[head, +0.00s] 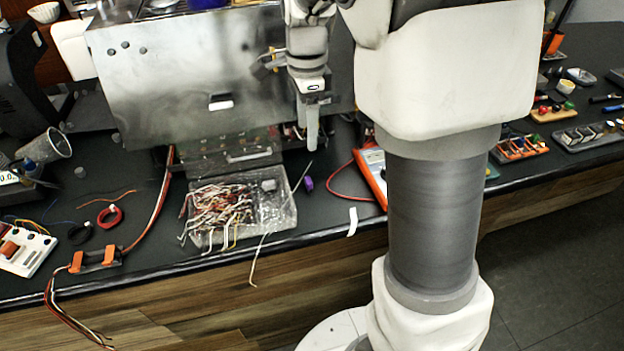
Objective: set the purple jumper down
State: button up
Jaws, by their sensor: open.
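The purple jumper (307,184) is a small purple piece lying on the dark bench, just right of the clear tray and close to a thin pale wire. My gripper (312,138) points down above and behind it in the picture, in front of the steel brewer panel. Its fingers are seen nearly edge-on and overlap, with nothing visible held in them. The gripper is open and apart from the jumper. The exact height of the fingertips over the bench cannot be told.
The clear tray (283,217) holds several tangled wires. The steel brewer (190,80) stands behind. An orange meter (373,172) with a red lead lies to the right, partly hidden by my arm. A white strip (352,221) lies near the bench's front edge.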

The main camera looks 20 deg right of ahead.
aim_at(308, 180)
notch_tip(308, 180, down, 16)
jog(key=shift+f+b, duration=0.1)
jog(key=shift+b, duration=0.7)
grip_shut()
